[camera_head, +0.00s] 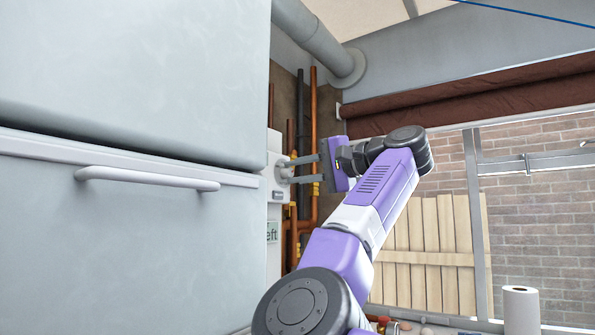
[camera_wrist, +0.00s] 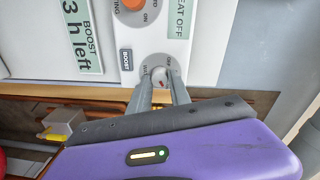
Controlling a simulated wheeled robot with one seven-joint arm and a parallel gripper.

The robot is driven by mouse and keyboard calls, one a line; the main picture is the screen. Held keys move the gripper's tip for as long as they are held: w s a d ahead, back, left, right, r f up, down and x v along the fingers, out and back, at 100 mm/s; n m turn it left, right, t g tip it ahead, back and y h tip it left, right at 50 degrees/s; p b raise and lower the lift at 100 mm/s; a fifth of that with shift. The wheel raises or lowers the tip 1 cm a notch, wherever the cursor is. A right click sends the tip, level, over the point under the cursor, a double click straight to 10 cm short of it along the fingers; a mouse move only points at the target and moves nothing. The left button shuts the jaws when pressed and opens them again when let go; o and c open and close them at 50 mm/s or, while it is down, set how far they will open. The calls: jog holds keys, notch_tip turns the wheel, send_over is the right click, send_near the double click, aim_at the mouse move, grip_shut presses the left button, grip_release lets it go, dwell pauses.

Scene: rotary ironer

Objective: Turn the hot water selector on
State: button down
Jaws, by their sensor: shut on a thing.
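The hot water selector (camera_wrist: 158,73) is a small pale round knob with a red mark, low on a white control panel (camera_wrist: 180,58). The lettering beside it is partly hidden by my fingers, so its setting cannot be read. My gripper (camera_wrist: 159,80) is shut on the knob, one fingertip on either side of it. In the head view my gripper (camera_head: 279,171) reaches left to the white panel (camera_head: 273,205), and the knob is hidden there.
An orange heating knob (camera_wrist: 132,4) and a small BOOST button (camera_wrist: 127,60) are on the same panel. A "3 h left" display (camera_wrist: 81,36) is beside them. Copper pipes (camera_head: 314,130) run behind my gripper. A large grey cabinet with a handle (camera_head: 147,180) fills the left.

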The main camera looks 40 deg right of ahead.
jog(key=shift+d, duration=0.1)
dwell(0.3)
jog(key=c, duration=1.2)
grip_release()
jog(key=shift+s, duration=0.15)
jog(key=s+b, duration=0.1)
jog(key=s, duration=0.1)
jog(key=s+d+b, duration=0.1)
jog(key=s, duration=0.2)
jog(key=s+b, duration=0.1)
jog(key=s, duration=0.1)
jog(key=shift+s+d+r, duration=0.15)
jog(key=shift+s, duration=0.1)
